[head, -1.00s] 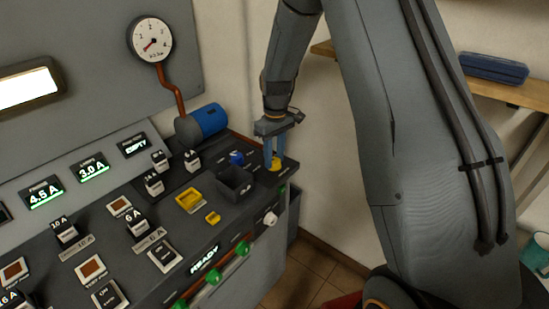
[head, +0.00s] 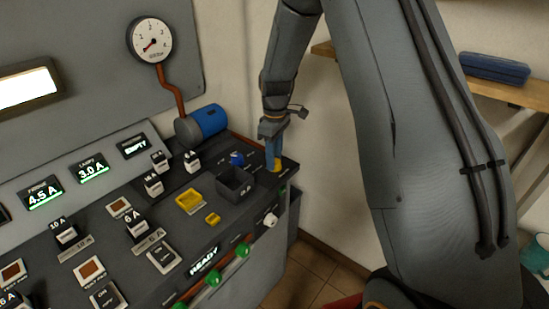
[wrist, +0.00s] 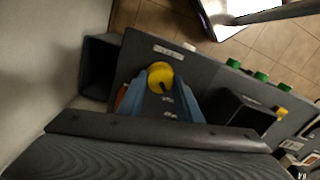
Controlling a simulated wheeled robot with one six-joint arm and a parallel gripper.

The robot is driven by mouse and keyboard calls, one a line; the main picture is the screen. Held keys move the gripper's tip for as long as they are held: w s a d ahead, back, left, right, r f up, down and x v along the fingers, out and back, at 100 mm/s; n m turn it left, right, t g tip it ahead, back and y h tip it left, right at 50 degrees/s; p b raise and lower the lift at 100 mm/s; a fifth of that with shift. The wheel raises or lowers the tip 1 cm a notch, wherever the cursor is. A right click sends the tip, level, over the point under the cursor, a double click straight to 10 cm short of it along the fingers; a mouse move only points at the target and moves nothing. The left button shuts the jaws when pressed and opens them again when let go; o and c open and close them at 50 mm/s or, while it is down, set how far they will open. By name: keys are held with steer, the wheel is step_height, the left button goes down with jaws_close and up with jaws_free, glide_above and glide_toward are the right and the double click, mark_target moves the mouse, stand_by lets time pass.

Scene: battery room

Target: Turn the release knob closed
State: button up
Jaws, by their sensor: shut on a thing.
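The release knob, a round yellow knob (head: 274,169), sits at the right end of the dark console top. In the wrist view the yellow knob (wrist: 160,74) shows a dark slot mark on its face. My gripper (head: 273,163) points down over it with its blue fingers at the knob. In the wrist view the fingers of my gripper (wrist: 159,83) stand on either side of the knob and are shut on it. The small labels beside the knob are too small to read.
A blue knob (head: 237,158) and an open dark bin (head: 235,184) lie just left of my gripper. A blue cylinder (head: 208,121) and a gauge (head: 150,38) are behind. Green-tipped levers (head: 243,250) line the front edge. The wall is close on the right.

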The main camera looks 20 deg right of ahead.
steer(key=shift+w+r, duration=0.1)
steer(key=o, duration=1)
steer(key=shift+o, duration=0.2)
step_height(320, 180, up, 8)
steer(key=shift+f+b, duration=0.15)
steer(key=shift+b, duration=0.9)
steer(key=s+f+m+t, duration=0.1)
steer(key=s+m, duration=0.8)
steer(key=s, duration=1.7)
steer(key=shift+d+m+t, duration=0.2)
steer(key=shift+m+t, duration=0.1)
